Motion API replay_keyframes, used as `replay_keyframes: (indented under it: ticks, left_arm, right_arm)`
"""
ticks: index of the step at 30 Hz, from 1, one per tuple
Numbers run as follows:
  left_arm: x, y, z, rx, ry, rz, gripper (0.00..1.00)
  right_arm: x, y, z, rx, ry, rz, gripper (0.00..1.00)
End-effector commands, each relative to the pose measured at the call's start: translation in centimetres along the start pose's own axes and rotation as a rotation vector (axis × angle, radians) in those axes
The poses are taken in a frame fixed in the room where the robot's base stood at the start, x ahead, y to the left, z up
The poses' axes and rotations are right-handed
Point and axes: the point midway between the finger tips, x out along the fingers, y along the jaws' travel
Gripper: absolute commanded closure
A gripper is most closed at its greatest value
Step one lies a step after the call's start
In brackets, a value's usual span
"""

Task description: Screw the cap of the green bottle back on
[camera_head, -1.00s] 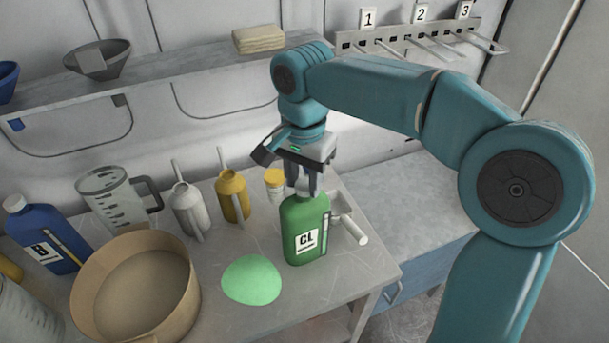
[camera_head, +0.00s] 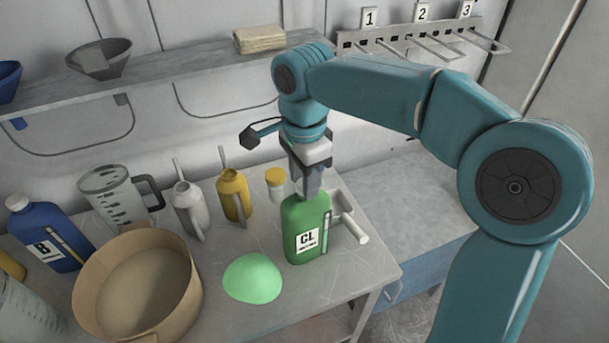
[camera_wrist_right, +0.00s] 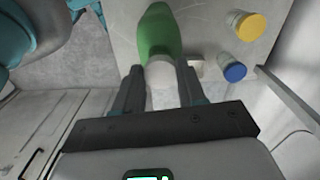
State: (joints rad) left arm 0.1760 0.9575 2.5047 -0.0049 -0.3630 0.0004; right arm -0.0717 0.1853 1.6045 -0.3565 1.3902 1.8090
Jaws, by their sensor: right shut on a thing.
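The green bottle (camera_head: 306,228) with a CL label stands upright on the worktable. It also shows in the wrist view (camera_wrist_right: 158,35). My right gripper (camera_head: 308,190) is straight above its neck, pointing down. In the wrist view its two fingers (camera_wrist_right: 160,88) stand either side of the pale cap (camera_wrist_right: 160,72) at the bottle's top and are shut on it. In the head view the fingers hide the cap, so I cannot tell how tightly it sits on the neck. My left gripper is not in view.
A green dome (camera_head: 253,279) lies left of the bottle. A yellow-capped jar (camera_head: 276,184), a yellow oil can (camera_head: 234,195) and a grey one (camera_head: 190,209) stand behind. A large tan pan (camera_head: 137,285) and blue bottle (camera_head: 48,236) are further left.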

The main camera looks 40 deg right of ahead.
Motion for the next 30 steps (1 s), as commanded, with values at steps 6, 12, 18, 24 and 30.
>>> replay_keyframes:
  ticks: [6, 12, 18, 24, 30]
  left_arm:
    - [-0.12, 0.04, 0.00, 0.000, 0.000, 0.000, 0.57]
    - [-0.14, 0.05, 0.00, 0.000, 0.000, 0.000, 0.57]
    - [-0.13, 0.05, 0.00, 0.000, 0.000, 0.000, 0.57]
    - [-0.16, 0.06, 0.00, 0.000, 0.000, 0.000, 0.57]
    - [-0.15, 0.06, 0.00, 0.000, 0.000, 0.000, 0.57]
  right_arm:
    - [-0.01, -0.11, -0.03, 0.271, 0.000, -0.001, 0.88]
    - [0.03, -0.16, -0.04, 0.445, 0.000, 0.000, 0.88]
    - [0.04, -0.16, -0.04, 0.447, 0.000, 0.000, 0.88]
    - [0.05, -0.20, -0.08, 0.641, 0.000, 0.000, 0.88]
    - [0.09, -0.26, -0.13, 0.880, 0.000, 0.000, 0.88]
